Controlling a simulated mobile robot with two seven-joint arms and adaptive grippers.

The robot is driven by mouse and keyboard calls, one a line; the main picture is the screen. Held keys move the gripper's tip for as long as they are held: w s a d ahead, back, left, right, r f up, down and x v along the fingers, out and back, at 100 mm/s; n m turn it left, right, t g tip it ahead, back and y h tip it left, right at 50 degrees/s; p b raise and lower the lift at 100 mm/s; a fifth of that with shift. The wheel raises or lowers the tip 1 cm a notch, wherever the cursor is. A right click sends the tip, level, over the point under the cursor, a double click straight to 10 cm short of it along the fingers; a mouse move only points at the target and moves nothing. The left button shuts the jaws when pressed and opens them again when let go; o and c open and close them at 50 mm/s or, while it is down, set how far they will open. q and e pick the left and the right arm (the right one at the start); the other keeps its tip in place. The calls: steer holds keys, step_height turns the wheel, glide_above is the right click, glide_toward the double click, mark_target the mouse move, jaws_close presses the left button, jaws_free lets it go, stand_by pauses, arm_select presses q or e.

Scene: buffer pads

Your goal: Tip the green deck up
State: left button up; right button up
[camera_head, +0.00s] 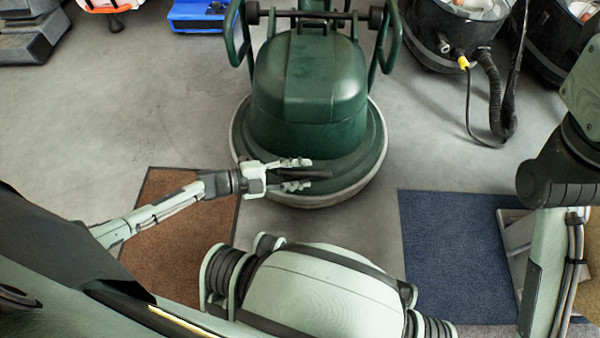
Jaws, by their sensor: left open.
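The green deck (350,172) is the broad round base of a green floor machine (310,85), in the upper middle of the head view. It looks level on the grey floor, with a pale rim around its lower edge. My left gripper (302,175) is open at the deck's front. Its two fingers point right, one above the other in the picture, over a dark bar or lip on the deck's front. I cannot tell whether they touch it. My right arm shows at the right edge, but its gripper is not in view.
A brown mat (165,255) lies at left and a blue mat (455,250) at right. Dark tubs (445,35) with a black hose (495,95) stand at upper right. A blue case (197,15) is at the top. Grey floor is clear left of the deck.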

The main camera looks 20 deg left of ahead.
arm_select(q)
steer(key=shift+w, duration=0.1)
steer(key=shift+c, duration=0.2)
jaws_close()
steer(key=shift+r, duration=0.1)
